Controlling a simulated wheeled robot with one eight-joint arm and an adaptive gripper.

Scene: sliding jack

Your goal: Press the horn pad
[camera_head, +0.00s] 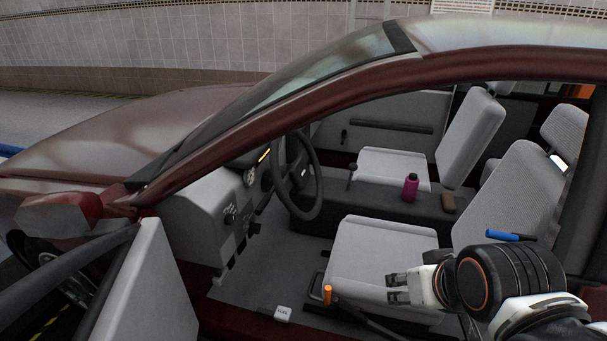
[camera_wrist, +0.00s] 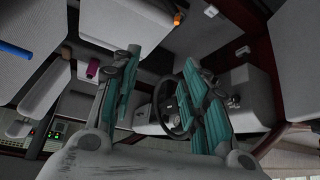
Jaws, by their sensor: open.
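The dark steering wheel (camera_head: 318,200) stands upright below the windshield, on the left side of the cabin. The horn pad (camera_head: 301,172) is at its hub, seen edge-on and small. My gripper (camera_head: 398,289) is open and empty over the near front seat, to the right of and lower in the picture than the wheel, well apart from it. In the wrist view, the two teal-padded fingers of my gripper (camera_wrist: 162,60) are spread. The steering wheel (camera_wrist: 160,98) shows between them, partly hidden by the right finger. The horn pad is not clear there.
The near seat (camera_head: 375,255) lies under my gripper. A magenta bottle (camera_head: 410,189) and a brown item (camera_head: 448,202) stand on the console. An orange cylinder (camera_head: 327,294) is near the sill. A blue cylinder (camera_head: 503,235) shows by my arm. The open door (camera_head: 150,290) is at left.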

